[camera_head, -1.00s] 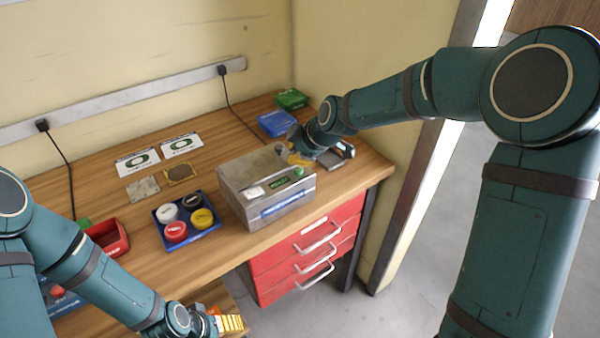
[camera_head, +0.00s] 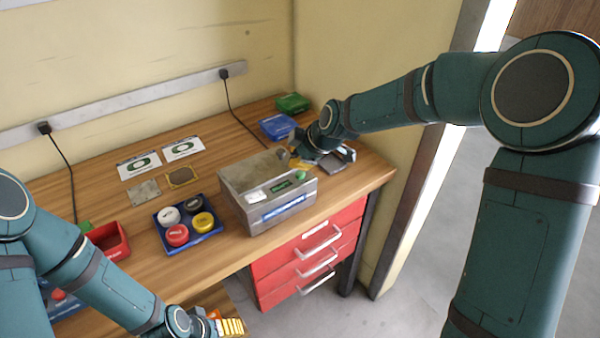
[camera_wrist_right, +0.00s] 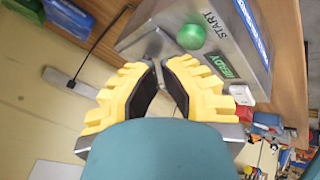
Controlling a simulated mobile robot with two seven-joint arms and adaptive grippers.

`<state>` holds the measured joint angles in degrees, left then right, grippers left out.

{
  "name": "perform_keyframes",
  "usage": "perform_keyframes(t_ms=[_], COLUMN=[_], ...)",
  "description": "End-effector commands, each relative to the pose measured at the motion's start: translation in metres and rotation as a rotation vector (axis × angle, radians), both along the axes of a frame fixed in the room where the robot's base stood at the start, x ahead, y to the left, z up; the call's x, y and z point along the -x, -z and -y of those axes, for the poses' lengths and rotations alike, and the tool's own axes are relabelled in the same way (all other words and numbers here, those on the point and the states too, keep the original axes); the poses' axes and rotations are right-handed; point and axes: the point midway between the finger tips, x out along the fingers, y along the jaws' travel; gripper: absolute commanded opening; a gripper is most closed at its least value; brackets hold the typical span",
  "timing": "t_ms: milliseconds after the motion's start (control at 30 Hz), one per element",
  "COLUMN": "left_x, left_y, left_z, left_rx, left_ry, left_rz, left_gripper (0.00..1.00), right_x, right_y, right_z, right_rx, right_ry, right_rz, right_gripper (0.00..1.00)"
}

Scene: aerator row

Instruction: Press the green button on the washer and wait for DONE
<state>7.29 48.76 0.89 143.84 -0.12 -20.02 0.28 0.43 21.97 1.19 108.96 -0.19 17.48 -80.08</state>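The washer (camera_head: 236,206) is a grey metal box near the table's front edge. On it are a round green button (camera_head: 301,175) and a lit green display (camera_head: 281,186). In the right wrist view, the button (camera_wrist_right: 190,37) sits beside the word START, and the display (camera_wrist_right: 222,66) reads READY. My right gripper (camera_head: 296,162) is at the washer's far right side. In its wrist view the yellow fingertips (camera_wrist_right: 158,63) are drawn together with nothing held, apart from the button in the picture. My left gripper (camera_head: 228,326) is low at the front; its opening is unclear.
A blue tray (camera_head: 187,242) with several coloured round caps stands left of the washer. Beyond it lie printed cards (camera_head: 139,165) and flat plates. Blue (camera_head: 277,127) and green (camera_head: 292,102) boxes stand at the back. A red bin (camera_head: 122,247) is at left.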

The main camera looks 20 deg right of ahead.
Motion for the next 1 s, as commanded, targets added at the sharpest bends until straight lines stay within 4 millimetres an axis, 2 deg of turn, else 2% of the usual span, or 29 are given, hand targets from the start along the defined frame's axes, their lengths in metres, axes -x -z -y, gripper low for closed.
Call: perform_keyframes(t_ms=[267, 600, 1000], left_x=[0.0, 0.0, 0.0], left_y=[0.001, 0.012, 0.012], left_z=[0.0, 0.0, 0.0], left_rx=[0.0, 0.0, 0.0], left_ry=[0.0, 0.0, 0.0], left_rz=[0.0, 0.0, 0.0], left_gripper=[0.7, 0.7, 0.7], right_x=[0.0, 0.0, 0.0], right_y=[0.0, 0.009, 0.009], right_z=[0.0, 0.0, 0.0], right_rx=[0.0, -0.001, 0.0], right_ry=[0.0, 0.001, 0.0], right_rz=[0.0, 0.0, 0.0], right_gripper=[0.0, 0.0, 0.0])
